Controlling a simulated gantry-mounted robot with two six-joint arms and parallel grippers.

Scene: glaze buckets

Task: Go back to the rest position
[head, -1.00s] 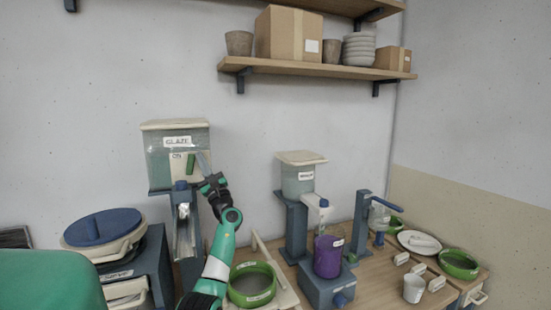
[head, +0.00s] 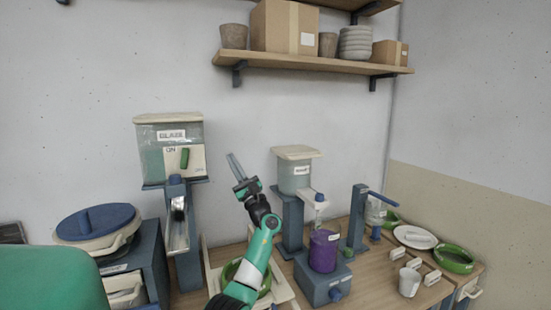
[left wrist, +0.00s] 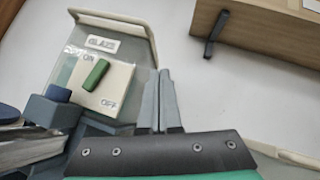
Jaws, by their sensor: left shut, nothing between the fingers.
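My left gripper (head: 236,168) is raised in front of the wall, between the glaze tank and the smaller water tank. Its fingers are shut with nothing between them, and they also show in the left wrist view (left wrist: 160,102). The glaze tank (head: 150,152) stands on a blue stand at the left, with a green switch lever (head: 184,158) on its ON/OFF panel. In the left wrist view the lever (left wrist: 96,74) is tilted, its upper end near ON, and the fingers are apart from it. My right gripper is not in view.
A purple container (head: 324,251) stands under the smaller tank (head: 294,174). A green-rimmed sieve (head: 229,272) lies behind my left forearm. A blue-lidded bucket (head: 97,222) is at the left. A wooden shelf (head: 300,62) hangs above. The wall space around the gripper is free.

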